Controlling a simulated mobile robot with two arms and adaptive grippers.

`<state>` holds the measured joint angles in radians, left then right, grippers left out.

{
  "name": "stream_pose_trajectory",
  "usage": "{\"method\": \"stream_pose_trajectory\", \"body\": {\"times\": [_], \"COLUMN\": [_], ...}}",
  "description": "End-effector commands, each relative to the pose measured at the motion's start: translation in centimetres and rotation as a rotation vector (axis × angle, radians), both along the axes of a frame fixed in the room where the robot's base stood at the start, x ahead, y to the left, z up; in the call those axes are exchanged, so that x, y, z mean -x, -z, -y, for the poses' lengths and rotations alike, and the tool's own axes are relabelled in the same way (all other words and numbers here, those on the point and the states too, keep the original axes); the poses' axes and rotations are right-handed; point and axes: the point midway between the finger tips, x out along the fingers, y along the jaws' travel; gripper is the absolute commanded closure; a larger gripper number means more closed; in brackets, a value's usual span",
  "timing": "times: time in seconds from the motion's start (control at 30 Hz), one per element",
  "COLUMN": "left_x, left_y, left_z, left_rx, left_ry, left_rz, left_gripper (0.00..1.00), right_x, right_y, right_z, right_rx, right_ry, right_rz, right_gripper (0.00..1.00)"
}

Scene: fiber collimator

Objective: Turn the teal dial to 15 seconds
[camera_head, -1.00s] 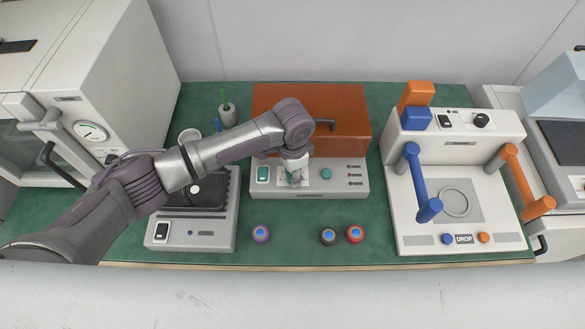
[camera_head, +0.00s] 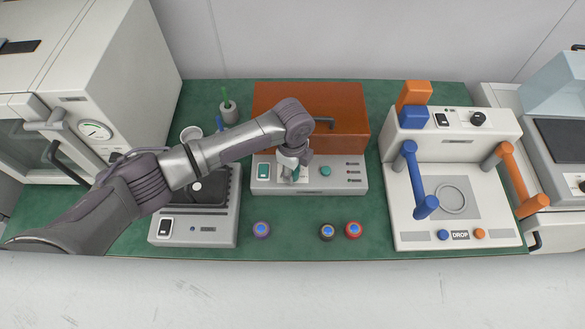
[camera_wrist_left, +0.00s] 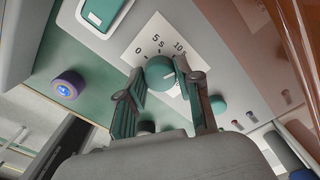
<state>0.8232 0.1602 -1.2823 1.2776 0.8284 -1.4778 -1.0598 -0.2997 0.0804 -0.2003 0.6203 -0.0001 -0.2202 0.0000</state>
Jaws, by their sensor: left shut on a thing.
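The teal dial (camera_wrist_left: 159,70) sits on a white scale card (camera_wrist_left: 143,44) on the front of the orange-lidded device. In the wrist view, "0", "5 s" and "10 s" are readable on the card; its other marks are hidden by the gripper. A short white line shows on the dial's face. My left gripper (camera_wrist_left: 168,82) has a finger on either side of the dial and is shut on it. In the head view my left gripper (camera_head: 290,173) covers the dial. My right gripper is not in view.
A round teal knob (camera_head: 326,171) lies just right of my gripper, and a teal rocker switch (camera_head: 263,170) to its left. The orange lid (camera_head: 345,115) rises behind. Several small round pieces, including a purple one (camera_head: 261,230), stand on the green bench in front.

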Motion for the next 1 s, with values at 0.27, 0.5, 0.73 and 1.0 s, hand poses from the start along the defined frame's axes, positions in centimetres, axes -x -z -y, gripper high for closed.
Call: {"method": "stream_pose_trajectory", "body": {"times": [0.27, 0.5, 0.73, 1.0], "left_x": [-0.1, -0.09, -0.09, -0.09], "left_y": [-0.12, -0.11, -0.12, -0.13], "left_z": [0.12, 0.12, 0.13, 0.13], "left_rx": [0.004, 0.003, 0.003, 0.003], "left_ry": [0.229, 0.367, 0.434, 0.451], "left_rz": [0.002, 0.003, 0.002, 0.002], "left_gripper": [1.0, 1.0, 1.0, 1.0], "right_x": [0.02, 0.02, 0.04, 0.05], "right_y": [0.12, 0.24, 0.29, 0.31], "right_z": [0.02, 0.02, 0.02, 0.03], "right_rx": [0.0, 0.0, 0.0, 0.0], "right_ry": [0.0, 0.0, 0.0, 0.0], "right_rz": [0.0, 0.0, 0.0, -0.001], "right_gripper": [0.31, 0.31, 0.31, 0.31]}}
